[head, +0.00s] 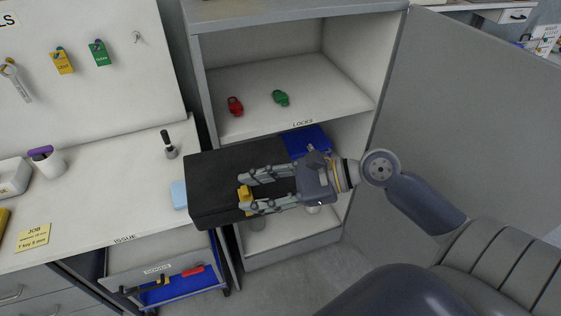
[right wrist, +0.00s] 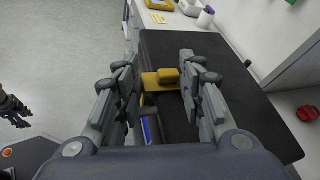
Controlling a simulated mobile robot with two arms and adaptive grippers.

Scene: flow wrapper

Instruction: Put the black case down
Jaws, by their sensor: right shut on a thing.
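The black case (head: 215,178) is a flat dark box with a yellow handle (right wrist: 160,80). In the head view it lies level between the white counter (head: 95,215) and the open grey cabinet, overlapping the counter's right end. I cannot tell whether it touches the counter. My right gripper (head: 243,195) reaches in from the right and is shut on the case at its yellow handle, with a finger on each side in the right wrist view (right wrist: 165,85). My left gripper (right wrist: 14,108) seems to show, small and dark, at the left edge of that view; its fingers are unclear.
The cabinet shelf (head: 330,85) holds a red lock (head: 235,106) and a green lock (head: 281,98). A blue bin (head: 306,140) sits below. A light-blue block (head: 179,195) and a black-handled tool (head: 169,145) are on the counter near the case. The cabinet door (head: 470,120) stands open at right.

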